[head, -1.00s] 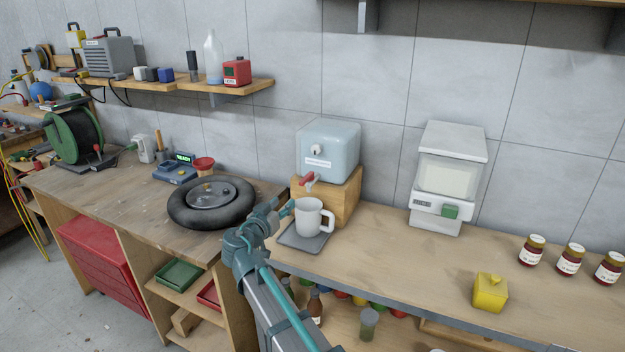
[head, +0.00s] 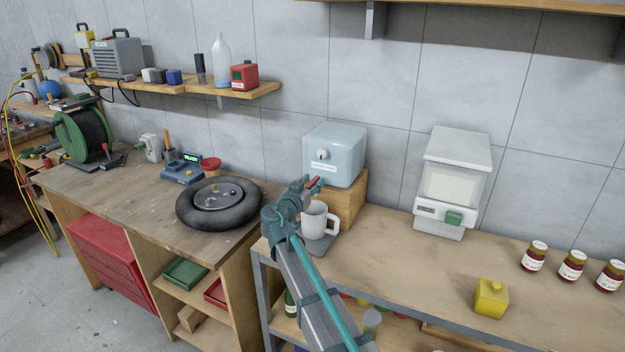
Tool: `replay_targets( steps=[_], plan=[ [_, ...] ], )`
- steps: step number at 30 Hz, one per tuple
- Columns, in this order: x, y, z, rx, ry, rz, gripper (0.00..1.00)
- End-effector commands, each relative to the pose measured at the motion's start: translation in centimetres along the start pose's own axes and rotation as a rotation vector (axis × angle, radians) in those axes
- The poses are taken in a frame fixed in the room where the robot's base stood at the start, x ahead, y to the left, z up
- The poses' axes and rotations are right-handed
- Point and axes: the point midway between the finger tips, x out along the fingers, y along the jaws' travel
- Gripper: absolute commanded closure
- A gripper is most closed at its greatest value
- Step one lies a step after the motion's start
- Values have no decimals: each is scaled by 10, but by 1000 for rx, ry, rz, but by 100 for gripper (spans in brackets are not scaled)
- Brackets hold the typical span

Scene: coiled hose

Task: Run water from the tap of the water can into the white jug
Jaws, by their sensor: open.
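The pale blue water can (head: 338,150) stands on a wooden block (head: 349,204) at the back of the workbench. Its tap has a red lever (head: 314,182) low on the front. The white jug (head: 318,216) stands upright on a grey mat (head: 322,246) below the tap, its handle to the right. My gripper (head: 312,184) is open, at the red lever and above the jug's left side. I cannot tell whether it touches the lever. The gripper and arm hide the tap's spout and part of the jug's left side. No water stream is visible.
A white dispenser with a green part (head: 453,185) stands to the right. A yellow pot (head: 491,298) and several jars (head: 533,257) stand further right. A black tyre (head: 245,213) lies on the left bench. The bench between jug and yellow pot is clear.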

Motion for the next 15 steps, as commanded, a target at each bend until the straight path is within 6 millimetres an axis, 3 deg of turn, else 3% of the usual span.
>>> replay_targets(
  steps=[10,15],
  plan=[
    [4,0,0,0,0,0,58],
    [4,0,0,0,0,0,85]
  ],
)
